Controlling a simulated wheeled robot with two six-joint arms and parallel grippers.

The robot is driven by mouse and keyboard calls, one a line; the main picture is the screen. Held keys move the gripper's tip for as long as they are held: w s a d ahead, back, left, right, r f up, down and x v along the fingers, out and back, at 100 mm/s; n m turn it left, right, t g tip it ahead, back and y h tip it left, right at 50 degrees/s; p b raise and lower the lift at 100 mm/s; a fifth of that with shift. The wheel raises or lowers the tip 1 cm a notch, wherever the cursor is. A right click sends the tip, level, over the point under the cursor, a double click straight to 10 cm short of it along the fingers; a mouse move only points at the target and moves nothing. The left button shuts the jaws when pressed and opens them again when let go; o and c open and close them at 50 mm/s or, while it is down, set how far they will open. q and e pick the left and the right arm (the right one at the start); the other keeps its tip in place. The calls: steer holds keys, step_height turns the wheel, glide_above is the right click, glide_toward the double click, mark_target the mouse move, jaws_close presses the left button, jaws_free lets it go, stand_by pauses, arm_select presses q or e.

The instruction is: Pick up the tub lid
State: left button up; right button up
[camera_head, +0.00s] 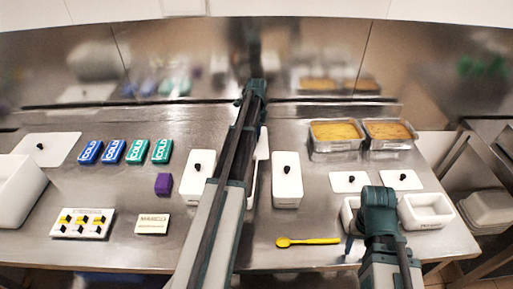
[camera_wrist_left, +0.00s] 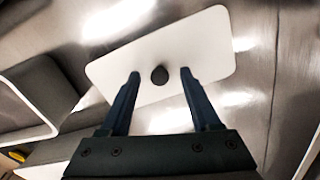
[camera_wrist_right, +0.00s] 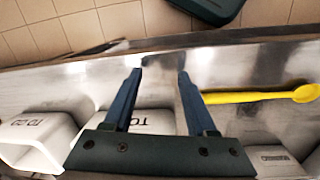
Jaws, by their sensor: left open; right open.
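In the left wrist view a white rectangular tub lid (camera_wrist_left: 205,50) with rounded corners and a dark round knob (camera_wrist_left: 160,75) lies below my left gripper (camera_wrist_left: 160,73). The gripper is open, with one finger on each side of the knob and a gap on both sides. In the head view my left arm hides its own fingertips and much of what is under it; a white piece (camera_head: 264,145) shows beside it. My right gripper (camera_wrist_right: 160,72) is open and empty above the steel table near its front edge, left of the yellow spoon (camera_wrist_right: 250,96) in its wrist view.
Two small lids (camera_head: 349,182) (camera_head: 402,180) lie behind white tubs (camera_head: 428,210) at the right. Lidded white tubs (camera_head: 196,180) (camera_head: 287,190) flank my left arm. Two pans with yellow contents (camera_head: 336,132) (camera_head: 388,132) stand at the back right. Cold packs (camera_head: 113,151) sit left; a large lid (camera_head: 50,149) lies far left.

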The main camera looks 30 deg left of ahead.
arm_select(q)
steer(key=shift+f, duration=0.1)
jaws_close()
arm_select(e)
steer(key=shift+f, duration=0.1)
stand_by(0.4)
arm_select(q)
step_height(320, 180, up, 10)
steer(key=p, duration=1)
arm_select(e)
step_height(320, 180, up, 10)
